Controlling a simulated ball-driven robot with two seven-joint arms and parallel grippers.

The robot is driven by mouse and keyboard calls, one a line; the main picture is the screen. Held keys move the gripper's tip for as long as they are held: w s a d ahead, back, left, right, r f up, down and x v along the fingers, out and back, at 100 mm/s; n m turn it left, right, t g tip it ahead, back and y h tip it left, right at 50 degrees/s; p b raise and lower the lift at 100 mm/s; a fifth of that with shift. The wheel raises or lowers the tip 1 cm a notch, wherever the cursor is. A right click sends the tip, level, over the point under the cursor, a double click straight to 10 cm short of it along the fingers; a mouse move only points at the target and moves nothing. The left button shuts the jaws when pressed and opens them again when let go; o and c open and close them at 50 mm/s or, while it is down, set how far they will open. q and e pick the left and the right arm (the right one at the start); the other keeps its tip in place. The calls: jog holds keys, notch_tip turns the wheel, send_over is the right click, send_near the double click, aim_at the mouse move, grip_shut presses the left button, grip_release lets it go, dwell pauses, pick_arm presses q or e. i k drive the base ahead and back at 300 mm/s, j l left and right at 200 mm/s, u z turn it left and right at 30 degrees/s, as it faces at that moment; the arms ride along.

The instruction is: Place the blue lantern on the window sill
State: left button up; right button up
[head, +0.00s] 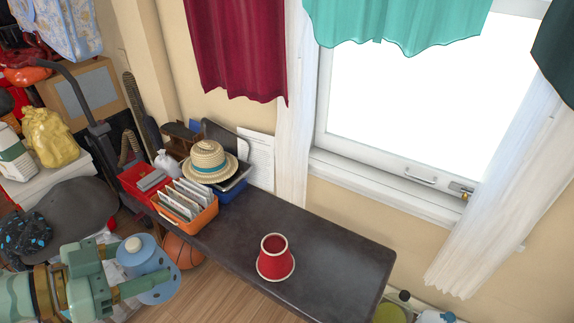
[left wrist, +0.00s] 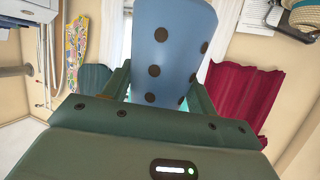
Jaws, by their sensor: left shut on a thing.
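The blue lantern (head: 158,273) is in my left gripper (head: 135,268) at the lower left of the head view, held beside the dark table. It has a pale knob-like part on top. In the left wrist view the lantern (left wrist: 172,45) is a blue body with dark round spots between the two green fingers (left wrist: 160,85). The window sill (head: 385,195) runs below the bright window at the right, well apart from the lantern. My right gripper is not in view.
A dark table (head: 335,250) carries a red cone-shaped thing (head: 275,262), an orange file box (head: 187,213) and a straw hat (head: 208,160). White curtains (head: 500,190) flank the window. A basketball (head: 183,250) is on the floor near the lantern. Clutter fills the left.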

aim_at(347, 169)
jog(key=i+j+z, duration=0.35)
jog(key=j+z, duration=0.15)
jog(key=j, duration=0.2)
jog(key=i+j+z, duration=0.1)
jog(key=j+z, duration=0.15)
jog(key=j, duration=0.15)
jog(key=i+j+z, duration=0.1)
jog(key=j+z, duration=0.3)
jog(key=z, duration=1.1)
